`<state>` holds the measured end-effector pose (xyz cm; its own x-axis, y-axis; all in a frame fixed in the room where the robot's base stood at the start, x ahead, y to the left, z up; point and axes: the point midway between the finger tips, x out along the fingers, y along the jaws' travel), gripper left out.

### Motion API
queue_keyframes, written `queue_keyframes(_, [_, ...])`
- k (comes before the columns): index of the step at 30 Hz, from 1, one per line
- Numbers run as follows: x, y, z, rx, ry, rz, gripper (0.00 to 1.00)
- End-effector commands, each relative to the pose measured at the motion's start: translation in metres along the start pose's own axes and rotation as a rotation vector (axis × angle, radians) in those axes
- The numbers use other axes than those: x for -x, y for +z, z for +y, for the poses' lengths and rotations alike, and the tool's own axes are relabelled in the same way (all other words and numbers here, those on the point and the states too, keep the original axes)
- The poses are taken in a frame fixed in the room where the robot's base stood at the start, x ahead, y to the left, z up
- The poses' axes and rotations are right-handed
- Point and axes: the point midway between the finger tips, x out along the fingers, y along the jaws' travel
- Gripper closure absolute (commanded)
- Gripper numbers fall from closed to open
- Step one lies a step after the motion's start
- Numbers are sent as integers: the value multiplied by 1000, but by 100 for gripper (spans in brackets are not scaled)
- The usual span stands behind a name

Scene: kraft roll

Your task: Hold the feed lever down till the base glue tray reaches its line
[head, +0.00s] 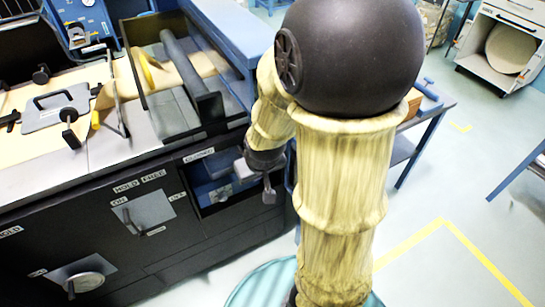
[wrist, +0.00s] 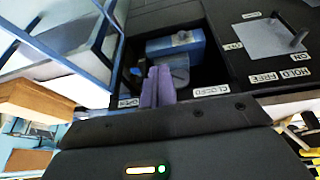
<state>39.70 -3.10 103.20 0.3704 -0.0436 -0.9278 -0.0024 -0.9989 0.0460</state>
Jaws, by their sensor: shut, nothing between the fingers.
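My gripper (head: 268,191) is in front of the dark opening in the black machine's front. In the wrist view its purple fingers (wrist: 158,87) are together, with nothing between them. Inside the opening is a blue unit (wrist: 174,43) with a grey, tray-like part (wrist: 181,75) below it, partly hidden by the fingers. The blue unit also shows in the head view (head: 209,188). I cannot read a glue level or a line, nor tell which part is the feed lever. Whether the fingers touch anything is unclear.
Labels reading OPEN (wrist: 128,103) and CLOSED (wrist: 211,91) border the opening. Beside it, a grey plate (head: 150,212) marked HOLD, FREE and ON carries a small lever (head: 130,222). A round dial (head: 84,284) sits lower left. A blue-legged table (head: 425,130) stands behind my arm.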

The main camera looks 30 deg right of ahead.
Motion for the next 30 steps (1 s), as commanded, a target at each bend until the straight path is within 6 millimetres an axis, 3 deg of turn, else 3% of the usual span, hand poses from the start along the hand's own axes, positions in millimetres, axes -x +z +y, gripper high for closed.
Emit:
queue_keyframes(1, [-23,-6,12,0,12,38,100])
queue_keyframes(3, [-45,-20,27,12,25,110,100])
queue_keyframes(9, [-104,-49,66,39,36,318,100])
queue_keyframes(15, [-152,-61,100,49,16,534,100])
queue_keyframes(22, [-189,-56,131,20,-31,790,100])
queue_keyframes(30, [-195,-49,145,-12,-60,946,100])
